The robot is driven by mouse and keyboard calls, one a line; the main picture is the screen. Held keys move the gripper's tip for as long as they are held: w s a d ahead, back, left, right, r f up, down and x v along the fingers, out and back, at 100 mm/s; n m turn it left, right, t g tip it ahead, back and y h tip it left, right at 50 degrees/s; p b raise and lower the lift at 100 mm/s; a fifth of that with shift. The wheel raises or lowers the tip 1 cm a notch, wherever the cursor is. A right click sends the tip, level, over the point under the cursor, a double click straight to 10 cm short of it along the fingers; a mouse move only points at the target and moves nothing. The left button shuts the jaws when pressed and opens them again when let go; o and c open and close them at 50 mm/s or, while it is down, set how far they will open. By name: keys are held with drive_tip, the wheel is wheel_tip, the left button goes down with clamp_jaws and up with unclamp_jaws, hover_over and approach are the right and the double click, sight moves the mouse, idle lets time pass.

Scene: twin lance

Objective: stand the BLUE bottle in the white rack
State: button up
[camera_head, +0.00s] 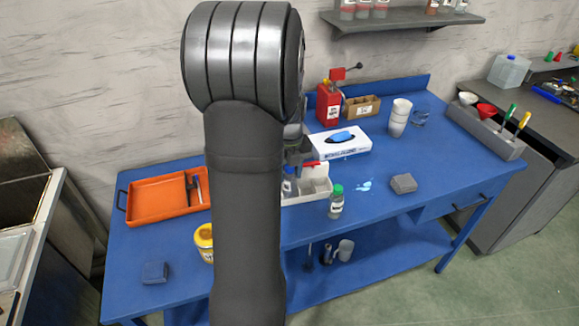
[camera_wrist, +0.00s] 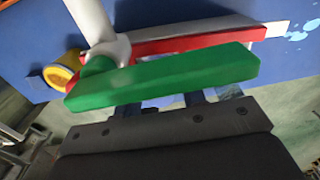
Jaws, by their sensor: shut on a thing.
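The white rack (camera_head: 322,186) stands on the blue bench, its left part hidden behind my arm. The blue bottle (camera_head: 289,187), with a pale label, shows at the rack's left end, partly covered by my arm and gripper. My gripper (camera_head: 304,160) is just above it and shut on it. I cannot tell whether the bottle's base is inside the rack or above it. In the wrist view, the green and red fingers (camera_wrist: 115,65) close around a pale, rounded thing (camera_wrist: 92,20) at their left end; its label and base are not clear.
A green-capped bottle (camera_head: 336,203) stands just in front of the rack. A tissue box (camera_head: 342,142) is behind it, and a grey block (camera_head: 403,184) and a spill (camera_head: 365,185) lie to the right. An orange tray (camera_head: 160,212) and yellow tub (camera_head: 204,240) are at left.

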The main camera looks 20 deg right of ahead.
drive_tip(key=shift+f, duration=0.3)
drive_tip(key=o, duration=1.1)
drive_tip(key=shift+r, duration=0.1)
wheel_tip(320, 180, up, 17)
drive_tip(key=shift+r, duration=0.15)
